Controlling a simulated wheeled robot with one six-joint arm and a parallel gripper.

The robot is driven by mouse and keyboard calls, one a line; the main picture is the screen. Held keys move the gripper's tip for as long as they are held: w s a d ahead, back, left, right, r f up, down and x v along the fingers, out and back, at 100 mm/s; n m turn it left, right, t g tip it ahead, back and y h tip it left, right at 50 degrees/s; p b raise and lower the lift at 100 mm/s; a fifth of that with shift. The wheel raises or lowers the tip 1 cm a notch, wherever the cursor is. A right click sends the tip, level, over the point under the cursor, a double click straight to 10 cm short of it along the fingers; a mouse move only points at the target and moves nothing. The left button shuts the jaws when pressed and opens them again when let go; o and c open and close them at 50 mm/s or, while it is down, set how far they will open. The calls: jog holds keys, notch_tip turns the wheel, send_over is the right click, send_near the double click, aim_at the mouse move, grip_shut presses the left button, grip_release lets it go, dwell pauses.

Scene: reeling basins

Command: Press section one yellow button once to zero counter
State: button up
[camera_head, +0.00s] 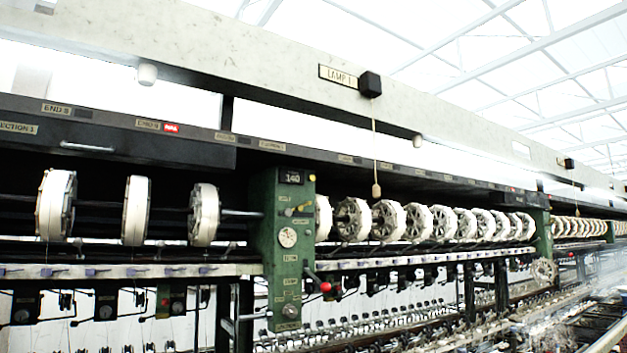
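A green machine post (265,225) stands left of centre. A dark counter display (292,176) at its top appears to read 140. A "SECTION 1" label (18,128) is on the dark beam at far left. My gripper is not in view.
A round white gauge (288,237) and a red-knobbed lever (326,287) are lower on the post. White reels (57,205) line both sides. A pull cord (376,190) hangs from the LAMP 1 box (370,84). Steam or haze shows at lower right.

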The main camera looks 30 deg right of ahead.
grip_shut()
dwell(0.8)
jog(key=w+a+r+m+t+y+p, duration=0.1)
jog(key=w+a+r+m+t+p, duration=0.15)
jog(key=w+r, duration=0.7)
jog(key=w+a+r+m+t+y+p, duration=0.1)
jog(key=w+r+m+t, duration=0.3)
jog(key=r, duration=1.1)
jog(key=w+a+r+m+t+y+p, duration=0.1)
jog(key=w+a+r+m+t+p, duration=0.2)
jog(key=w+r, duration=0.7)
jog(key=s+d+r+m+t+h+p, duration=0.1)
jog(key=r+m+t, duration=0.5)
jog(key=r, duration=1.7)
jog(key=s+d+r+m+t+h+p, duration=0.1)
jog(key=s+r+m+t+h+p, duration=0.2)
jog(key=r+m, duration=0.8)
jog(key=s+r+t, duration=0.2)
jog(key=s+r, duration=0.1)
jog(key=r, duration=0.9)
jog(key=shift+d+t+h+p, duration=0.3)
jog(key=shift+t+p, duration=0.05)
